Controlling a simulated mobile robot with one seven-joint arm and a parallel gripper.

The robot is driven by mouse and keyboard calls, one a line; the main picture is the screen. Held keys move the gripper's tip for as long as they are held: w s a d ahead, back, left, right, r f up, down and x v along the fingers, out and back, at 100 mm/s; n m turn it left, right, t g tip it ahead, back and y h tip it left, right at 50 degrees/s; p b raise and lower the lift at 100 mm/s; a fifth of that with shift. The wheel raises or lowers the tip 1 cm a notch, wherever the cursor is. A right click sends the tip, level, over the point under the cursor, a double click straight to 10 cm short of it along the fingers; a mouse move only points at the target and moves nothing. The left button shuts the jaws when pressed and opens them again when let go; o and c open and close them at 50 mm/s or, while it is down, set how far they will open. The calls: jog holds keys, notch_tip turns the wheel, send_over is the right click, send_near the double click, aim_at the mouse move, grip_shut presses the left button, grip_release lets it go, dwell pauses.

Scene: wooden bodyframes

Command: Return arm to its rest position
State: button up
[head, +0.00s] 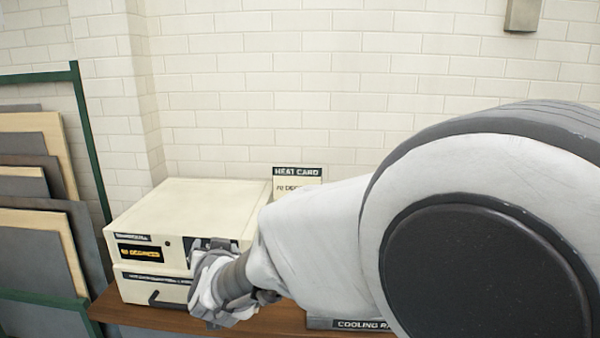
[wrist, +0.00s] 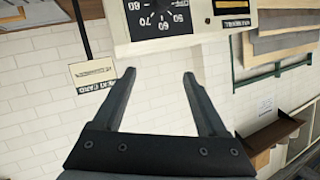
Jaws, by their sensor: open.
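My gripper (wrist: 160,80) shows in the wrist view with its two dark fingers spread apart and nothing between them. In the head view my white and grey arm reaches from the right toward a cream box-shaped machine (head: 190,205). The arm's end is in front of the machine's right front side and hides part of it. My fingertips cannot be made out in the head view. In the wrist view, which is upside down, the machine's dial panel (wrist: 158,18) lies just beyond the fingertips. I cannot tell whether they touch it.
The machine stands on a brown wooden bench (head: 180,320). A heat card (head: 297,178) is behind it by the brick wall (head: 260,80). A cooling rack label (head: 360,325) shows below my arm. A rack of panels (head: 40,200) stands at left.

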jog(key=s+d+r+g+p, duration=0.1)
jog(key=s+d+r, duration=0.15)
jog(key=d, duration=0.25)
jog(key=s+d+r+n+g, duration=0.1)
jog(key=s+d+r, duration=0.15)
jog(key=d, duration=0.25)
jog(key=s+d+r+g+p, duration=0.1)
jog(key=s+d+r+g, duration=0.1)
jog(key=s+d, duration=0.15)
jog(key=s+d+f+m+g+h+p, duration=0.1)
jog(key=s+d+g+h, duration=0.3)
jog(key=s+d, duration=1.2)
jog(key=shift+s+d+f+p, duration=0.3)
jog(key=shift+d+f+p, duration=0.15)
jog(key=shift+d+f, duration=0.25)
jog(key=shift+a, duration=0.1)
